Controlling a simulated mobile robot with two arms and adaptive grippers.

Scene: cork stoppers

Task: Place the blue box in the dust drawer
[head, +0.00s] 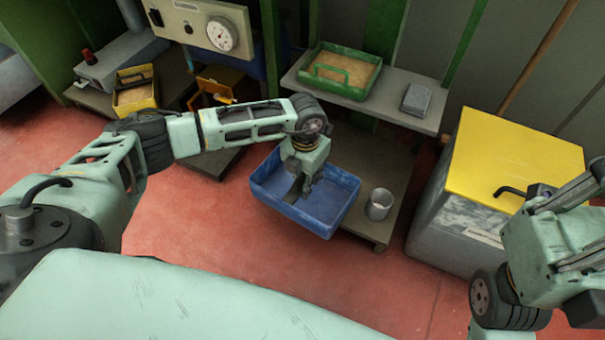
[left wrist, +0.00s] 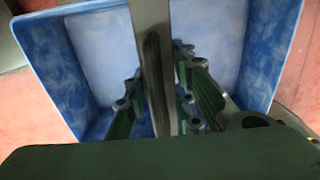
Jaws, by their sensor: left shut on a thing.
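The blue box (head: 325,222) is an open tray at the middle of the head view, over the left part of a low grey platform. It looks slightly tilted, and I cannot tell whether it touches the platform. My left gripper (head: 303,190) reaches down into it and is shut on its grey middle bar (left wrist: 152,60), seen between the fingers in the left wrist view. The blue walls (left wrist: 275,50) surround the fingers there. Yellow drawer-like containers stand at the upper left; I cannot tell which, if any, is the dust drawer. My right arm is at the right edge, its gripper out of view.
A metal cup (head: 379,205) stands right of the box on the low platform (head: 398,190). A shelf (head: 400,112) above holds a green tray (head: 314,82) and a grey block (head: 417,99). A yellow-lidded bin (head: 515,150) stands right. Red floor is clear at left.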

